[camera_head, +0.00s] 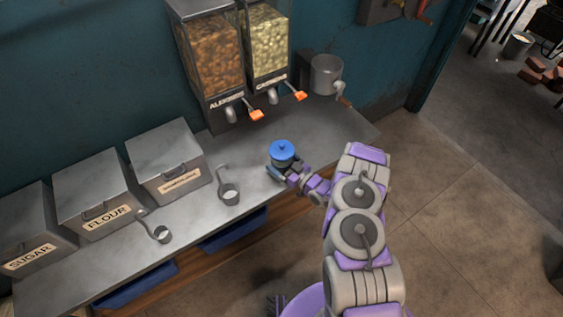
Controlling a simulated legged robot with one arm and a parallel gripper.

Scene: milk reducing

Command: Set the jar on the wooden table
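A blue lidded jar (282,151) is at the right part of the grey metal counter, below the dispensers. My gripper (281,170) is at the jar's near side, with its fingers close around the lower part of the jar. The jar looks upright. Whether it rests on the counter or is held just above it, I cannot tell. The fingers are partly hidden, so their grip on the jar is not clear. No separate wooden table is plainly in view.
The metal counter (110,262) holds bins labelled sugar (35,235) and flour (95,190), a third bin (168,160) and two metal scoops (229,193). Two dispensers (212,60) and a grinder (327,75) are at the back.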

